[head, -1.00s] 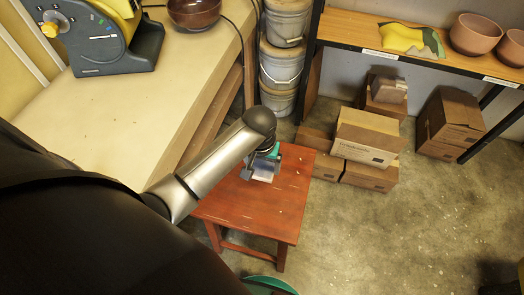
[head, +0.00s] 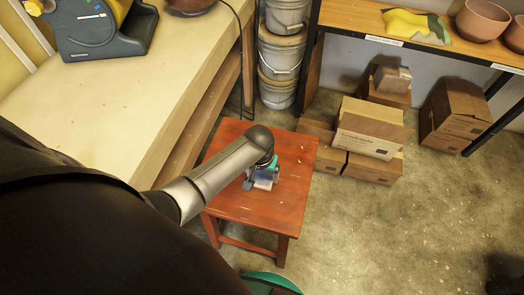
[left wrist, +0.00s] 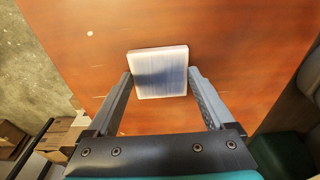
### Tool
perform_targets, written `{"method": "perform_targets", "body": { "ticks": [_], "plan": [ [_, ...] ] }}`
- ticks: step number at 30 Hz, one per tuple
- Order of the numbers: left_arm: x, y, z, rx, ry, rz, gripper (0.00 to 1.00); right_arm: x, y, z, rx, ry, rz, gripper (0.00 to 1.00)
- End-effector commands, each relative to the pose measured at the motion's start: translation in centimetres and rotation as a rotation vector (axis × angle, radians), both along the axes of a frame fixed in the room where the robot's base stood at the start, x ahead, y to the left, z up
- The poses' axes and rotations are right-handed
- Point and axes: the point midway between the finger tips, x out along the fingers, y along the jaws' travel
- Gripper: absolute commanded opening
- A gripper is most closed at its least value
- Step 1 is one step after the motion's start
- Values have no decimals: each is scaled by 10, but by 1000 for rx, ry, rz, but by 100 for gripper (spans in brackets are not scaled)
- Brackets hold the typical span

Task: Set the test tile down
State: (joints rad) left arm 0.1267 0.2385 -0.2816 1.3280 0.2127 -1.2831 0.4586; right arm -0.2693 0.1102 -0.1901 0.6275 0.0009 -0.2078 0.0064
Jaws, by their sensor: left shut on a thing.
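The test tile is a small pale, whitish plate with a bluish band. It shows in the left wrist view (left wrist: 158,72) and, small, in the head view (head: 265,182). My left gripper (left wrist: 160,76) is shut on it, with one grey finger on each side. In the head view the left gripper (head: 262,183) is over the middle of a red-brown wooden stool (head: 282,208). The tile is over or on the stool's top; I cannot tell whether it touches. The right gripper is not in view.
A pale workbench (head: 95,115) with a tape dispenser (head: 95,32) stands left of the stool. Stacked buckets (head: 280,65) and cardboard boxes (head: 368,130) stand behind it. A shelf (head: 360,20) holds bowls at the back right. The stool top around the gripper is mostly clear.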

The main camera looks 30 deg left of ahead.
Motion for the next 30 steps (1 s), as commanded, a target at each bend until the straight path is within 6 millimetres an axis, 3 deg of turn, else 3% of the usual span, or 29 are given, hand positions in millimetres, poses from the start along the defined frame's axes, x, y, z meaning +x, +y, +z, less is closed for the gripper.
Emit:
{"method": "perform_targets", "body": {
  "ticks": [6, 7, 9, 20, 26, 30],
  "plan": [
    [0, 0, -3, 0, -1, 0, 25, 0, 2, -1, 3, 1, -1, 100],
    [0, 0, -2, 0, -1, 0, 90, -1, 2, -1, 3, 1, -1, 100],
    [0, 0, -2, 0, -1, 0, 98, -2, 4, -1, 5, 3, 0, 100],
    [-1, 0, 4, 1, 1, 0, 100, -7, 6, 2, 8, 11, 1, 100],
    [-3, -1, 37, 1, -2, -1, 100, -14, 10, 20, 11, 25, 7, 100],
    [-7, -1, 67, 0, -1, 0, 100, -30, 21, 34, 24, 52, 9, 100]
  ]
}}
